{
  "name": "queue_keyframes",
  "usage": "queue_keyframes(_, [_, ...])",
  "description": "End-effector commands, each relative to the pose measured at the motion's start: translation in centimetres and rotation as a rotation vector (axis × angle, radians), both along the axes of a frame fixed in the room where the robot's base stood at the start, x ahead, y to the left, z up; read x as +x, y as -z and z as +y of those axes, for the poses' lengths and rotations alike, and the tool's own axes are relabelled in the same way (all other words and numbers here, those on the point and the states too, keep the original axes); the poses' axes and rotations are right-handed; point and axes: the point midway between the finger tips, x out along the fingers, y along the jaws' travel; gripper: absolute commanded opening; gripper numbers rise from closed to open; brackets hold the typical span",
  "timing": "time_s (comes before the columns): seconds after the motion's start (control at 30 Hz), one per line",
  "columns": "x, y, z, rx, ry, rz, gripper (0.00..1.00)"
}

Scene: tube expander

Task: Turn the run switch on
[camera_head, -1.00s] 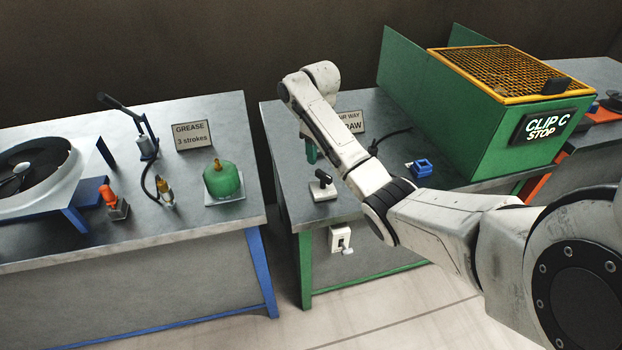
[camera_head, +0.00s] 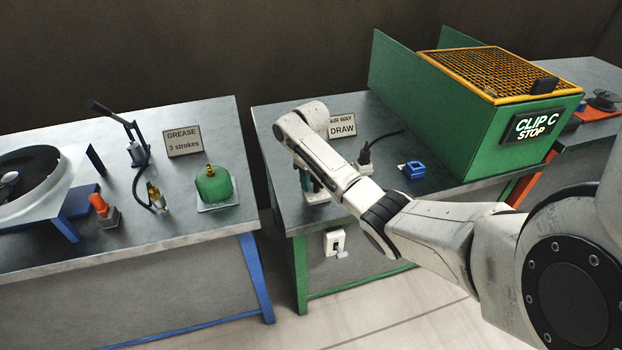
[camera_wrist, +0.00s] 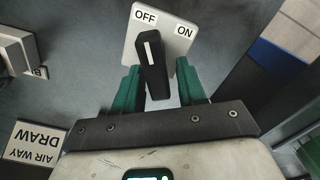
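The run switch is a black knob (camera_wrist: 152,62) with a white line, on a white plate (camera_wrist: 170,30) marked OFF and ON. The line points towards OFF. In the wrist view my gripper (camera_wrist: 160,85) is open, its two green fingers on either side of the knob's lower part. The left finger is close to the knob; a gap shows at the right finger. Whether either touches cannot be told. In the head view the white plate (camera_head: 318,199) shows under my gripper (camera_head: 307,183), which hides the knob.
A green machine (camera_head: 500,140) with a display reading CLIP C STOP stands right. The AIR WAY DRAW sign (camera_head: 342,126), a black lever (camera_head: 364,153) and a blue block (camera_head: 414,170) are on the same table. A white box (camera_head: 334,242) is on the table's front.

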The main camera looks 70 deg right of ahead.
Motion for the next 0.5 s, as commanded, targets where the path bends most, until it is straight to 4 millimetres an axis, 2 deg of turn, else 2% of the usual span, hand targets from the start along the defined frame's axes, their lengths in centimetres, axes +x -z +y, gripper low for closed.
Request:
queue_keyframes(0.07, [0.00, -0.01, 0.01, 0.000, 0.000, 0.000, 0.32])
queue_keyframes(0.4, [0.01, -0.03, 0.01, 0.000, 0.000, 0.000, 0.00])
queue_keyframes(0.5, [0.01, -0.03, 0.01, 0.000, 0.000, 0.000, 0.00])
